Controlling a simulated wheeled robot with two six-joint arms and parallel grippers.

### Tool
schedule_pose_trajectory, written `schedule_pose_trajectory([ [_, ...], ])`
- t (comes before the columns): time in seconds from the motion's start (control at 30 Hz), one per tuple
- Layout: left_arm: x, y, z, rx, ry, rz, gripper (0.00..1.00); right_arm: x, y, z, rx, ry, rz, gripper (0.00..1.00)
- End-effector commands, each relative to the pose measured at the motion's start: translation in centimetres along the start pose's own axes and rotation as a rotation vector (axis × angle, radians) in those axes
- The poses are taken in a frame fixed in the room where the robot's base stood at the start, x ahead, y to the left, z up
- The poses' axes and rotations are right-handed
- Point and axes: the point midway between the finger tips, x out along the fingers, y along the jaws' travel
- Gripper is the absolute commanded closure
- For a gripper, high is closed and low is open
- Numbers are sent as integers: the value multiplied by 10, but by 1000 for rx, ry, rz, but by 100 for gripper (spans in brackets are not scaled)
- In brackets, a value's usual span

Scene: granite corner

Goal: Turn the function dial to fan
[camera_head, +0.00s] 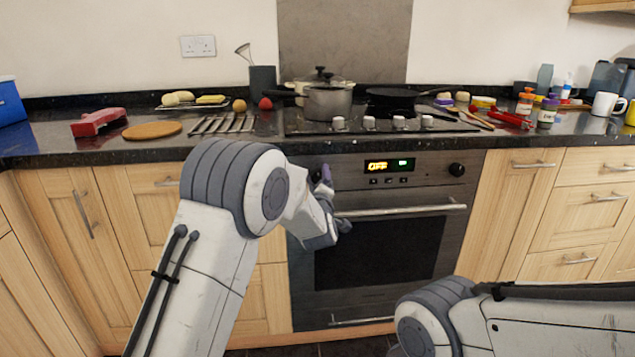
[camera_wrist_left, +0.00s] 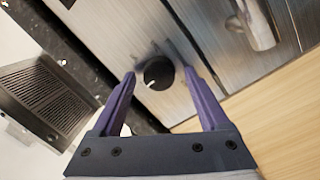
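The oven (camera_head: 380,245) has a black dial at the left end of its front panel, mostly hidden behind my left gripper (camera_head: 325,178) in the head view. In the left wrist view this dial (camera_wrist_left: 158,73) is round and black with a white pointer mark toward the lower left of the picture. My left gripper (camera_wrist_left: 160,74) is open, with its purple fingers on either side of the dial and visible gaps. Contact cannot be told. A second dial (camera_head: 457,170) is at the panel's right end. My right arm shows at the lower right; its gripper is out of view.
A lit display (camera_head: 389,165) with small buttons sits mid-panel. The oven handle (camera_head: 400,211) runs below it. The granite worktop (camera_head: 60,140) above carries a hob with a pot (camera_head: 327,103) and a pan, plus food, jars and a white mug (camera_head: 606,105).

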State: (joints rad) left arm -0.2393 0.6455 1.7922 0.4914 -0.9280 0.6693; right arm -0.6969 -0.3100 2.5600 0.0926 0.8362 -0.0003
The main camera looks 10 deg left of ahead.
Motion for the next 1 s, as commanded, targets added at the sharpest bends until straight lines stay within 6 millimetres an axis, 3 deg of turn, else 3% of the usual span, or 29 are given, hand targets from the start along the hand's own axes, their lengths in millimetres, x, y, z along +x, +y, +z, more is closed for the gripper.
schedule_pose_trajectory([
  [0.03,0,0,0,0,0,0,43,0,0,0,0,0,0,50],
  [0.17,0,0,0,0,0,0,92,0,0,0,0,0,0,50],
  [0.2,0,0,0,0,0,0,100,0,0,0,0,0,0,50],
  [0.57,0,1,-1,60,-4,-6,100,-6,0,0,0,0,0,50],
  [1.0,-1,4,-2,402,-28,-40,100,-36,-3,-2,0,0,0,50],
])
